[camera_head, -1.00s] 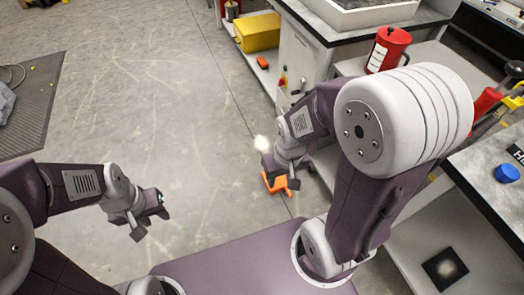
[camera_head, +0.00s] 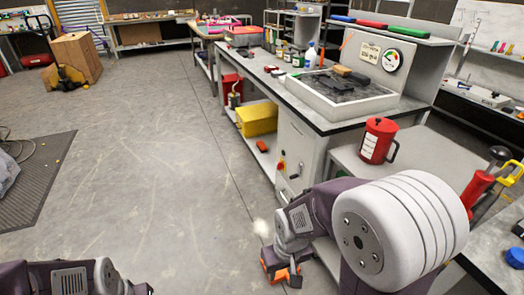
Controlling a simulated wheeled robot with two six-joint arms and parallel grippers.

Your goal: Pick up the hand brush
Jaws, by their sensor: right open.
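A small tan-brown, block-like thing (camera_head: 350,73) lies at the back of the shallow white-rimmed tray on the workbench. It may be the hand brush, but it is too small to be sure. My right gripper (camera_head: 281,277) is low near the bottom of the head view, in front of the cabinet and far from the tray. It is open.
The tray (camera_head: 335,117) holds dark material. A red can (camera_head: 378,140) stands on the lower grey surface to its right. A yellow box (camera_head: 257,119) and a small orange-red thing (camera_head: 262,146) are on the shelf under the bench. The floor (camera_head: 140,160) on the left is open.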

